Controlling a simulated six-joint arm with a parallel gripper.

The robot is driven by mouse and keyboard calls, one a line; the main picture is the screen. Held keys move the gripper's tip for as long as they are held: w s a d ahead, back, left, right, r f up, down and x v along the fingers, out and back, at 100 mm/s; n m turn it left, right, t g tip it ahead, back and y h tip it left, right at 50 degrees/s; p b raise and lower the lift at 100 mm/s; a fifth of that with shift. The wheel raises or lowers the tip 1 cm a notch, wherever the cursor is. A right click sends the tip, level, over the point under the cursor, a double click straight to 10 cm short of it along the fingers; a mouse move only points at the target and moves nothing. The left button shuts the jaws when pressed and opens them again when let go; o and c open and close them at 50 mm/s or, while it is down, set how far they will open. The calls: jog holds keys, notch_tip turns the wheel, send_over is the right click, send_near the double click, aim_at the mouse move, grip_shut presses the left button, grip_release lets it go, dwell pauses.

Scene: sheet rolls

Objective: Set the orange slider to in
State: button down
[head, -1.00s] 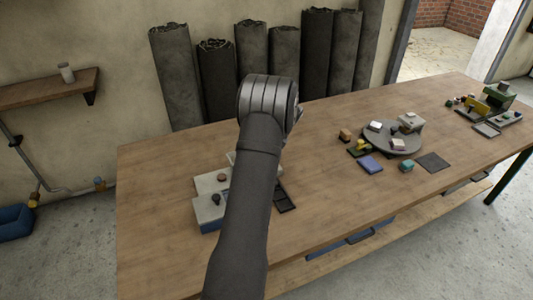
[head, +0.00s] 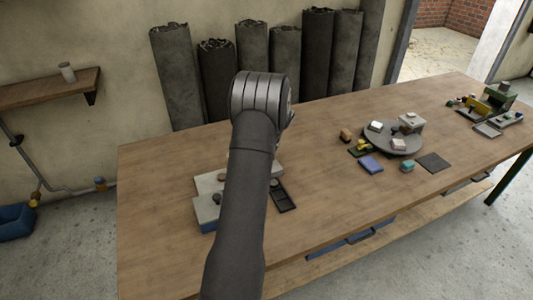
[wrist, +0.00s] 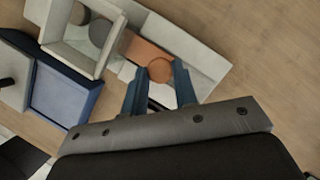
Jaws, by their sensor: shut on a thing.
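The orange slider (wrist: 145,50) shows in the wrist view as a flat orange plate with a round knob. It sits in a pale grey channel (wrist: 205,62), close beside a pale square-walled box. My gripper (wrist: 160,72) has its two blue fingers shut on the slider's knob, one on each side. The pale channel continues to the right of the slider. In the head view my own arm hides the gripper and the slider.
The pale box (wrist: 72,50) holds a round grey piece and a brownish one. In the head view a dark tray (head: 284,201) lies beside the pale units. A turntable (head: 391,139) with small blocks stands farther right.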

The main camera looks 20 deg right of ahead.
jog(key=shift+a, duration=1)
jog(key=c, duration=1.1)
grip_release()
jog(key=v, duration=1.7)
jog(key=shift+d+r, duration=0.1)
jog(key=shift+r, duration=0.1)
